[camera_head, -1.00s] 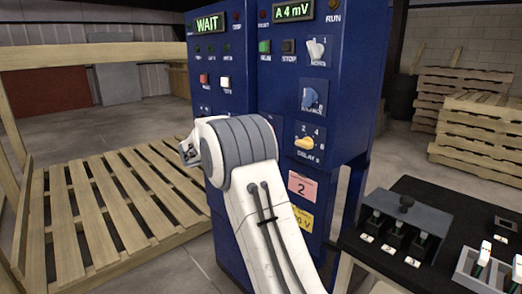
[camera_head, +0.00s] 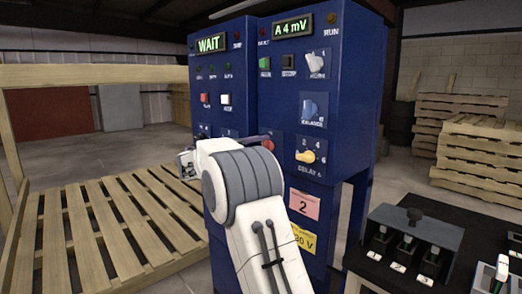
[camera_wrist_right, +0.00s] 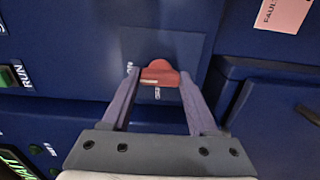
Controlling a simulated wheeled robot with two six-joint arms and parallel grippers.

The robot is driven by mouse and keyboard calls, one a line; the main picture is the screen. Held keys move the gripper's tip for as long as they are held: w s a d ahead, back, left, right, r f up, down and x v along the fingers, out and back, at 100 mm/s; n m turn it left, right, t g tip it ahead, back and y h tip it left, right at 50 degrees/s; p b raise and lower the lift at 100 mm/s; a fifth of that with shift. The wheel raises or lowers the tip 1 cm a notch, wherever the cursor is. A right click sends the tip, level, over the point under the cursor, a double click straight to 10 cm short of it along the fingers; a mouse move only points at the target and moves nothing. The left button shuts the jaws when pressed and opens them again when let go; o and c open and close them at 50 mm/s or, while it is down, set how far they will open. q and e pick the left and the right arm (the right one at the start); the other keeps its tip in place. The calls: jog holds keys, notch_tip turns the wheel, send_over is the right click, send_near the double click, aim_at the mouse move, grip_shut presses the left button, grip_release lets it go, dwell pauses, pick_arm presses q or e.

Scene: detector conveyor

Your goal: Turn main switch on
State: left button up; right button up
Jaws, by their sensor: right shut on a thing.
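The main switch is a red knob (camera_wrist_right: 160,74) on a blue plate (camera_wrist_right: 185,45), seen in the right wrist view with faint white lettering around it. My right gripper (camera_wrist_right: 160,84) is shut on this knob, one finger at each side. Which position the knob points to is hard to read. My left gripper is not in view.
A black table (camera_head: 375,262) with a grey switch box (camera_head: 436,235) stands right. Wooden pallets (camera_head: 115,225) lie left.

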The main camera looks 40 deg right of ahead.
jog(key=o, duration=1.4)
jog(key=a, duration=0.7)
jog(key=s+a, duration=0.1)
jog(key=a, duration=0.2)
jog(key=shift+a+p, duration=0.25)
jog(key=shift+p, duration=0.1)
